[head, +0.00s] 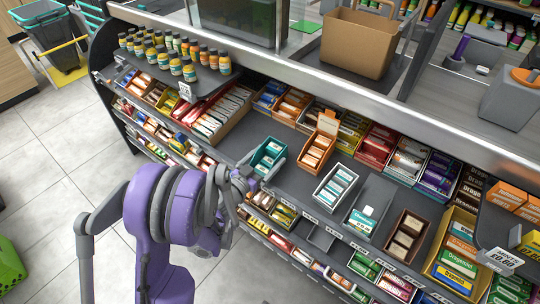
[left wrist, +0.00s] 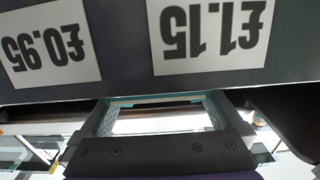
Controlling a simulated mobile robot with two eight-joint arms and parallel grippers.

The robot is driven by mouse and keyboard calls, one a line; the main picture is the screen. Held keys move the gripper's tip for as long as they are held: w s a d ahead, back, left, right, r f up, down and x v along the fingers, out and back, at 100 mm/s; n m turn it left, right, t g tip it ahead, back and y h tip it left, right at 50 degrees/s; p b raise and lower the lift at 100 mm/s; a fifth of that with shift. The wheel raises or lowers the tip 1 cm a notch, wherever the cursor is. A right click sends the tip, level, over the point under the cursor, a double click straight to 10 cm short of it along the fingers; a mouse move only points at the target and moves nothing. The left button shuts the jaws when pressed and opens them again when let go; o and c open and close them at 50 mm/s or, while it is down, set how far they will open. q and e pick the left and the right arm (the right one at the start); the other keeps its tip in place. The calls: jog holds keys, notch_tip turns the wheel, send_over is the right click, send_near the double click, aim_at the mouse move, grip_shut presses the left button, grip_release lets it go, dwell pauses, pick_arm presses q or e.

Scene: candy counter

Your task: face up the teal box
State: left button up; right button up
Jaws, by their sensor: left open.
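The teal box (head: 268,153) is an open-topped display box with pale packs in it. It stands on the dark counter shelf near its front edge, in the middle of the head view. My left gripper (head: 262,169) is open at the near side of this box, with a finger toward each side. The arm hides part of the box's front, and I cannot tell whether the fingers touch it. In the left wrist view the spread fingers of my left gripper (left wrist: 157,113) frame a thin teal edge and a bright gap. My right gripper is not in view.
An orange box (head: 318,148), a white box of teal packs (head: 335,185) and a brown box (head: 407,235) stand to the right. Filled candy boxes line the back. Price tags (left wrist: 210,35) hang on the shelf edge. Bare shelf (head: 250,130) shows behind the teal box.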

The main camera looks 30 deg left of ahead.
aim_at(261, 164)
pick_arm(q)
jog(key=shift+s+a+b, duration=0.15)
jog(key=shift+s+b, duration=0.55)
jog(key=shift+s, duration=1.95)
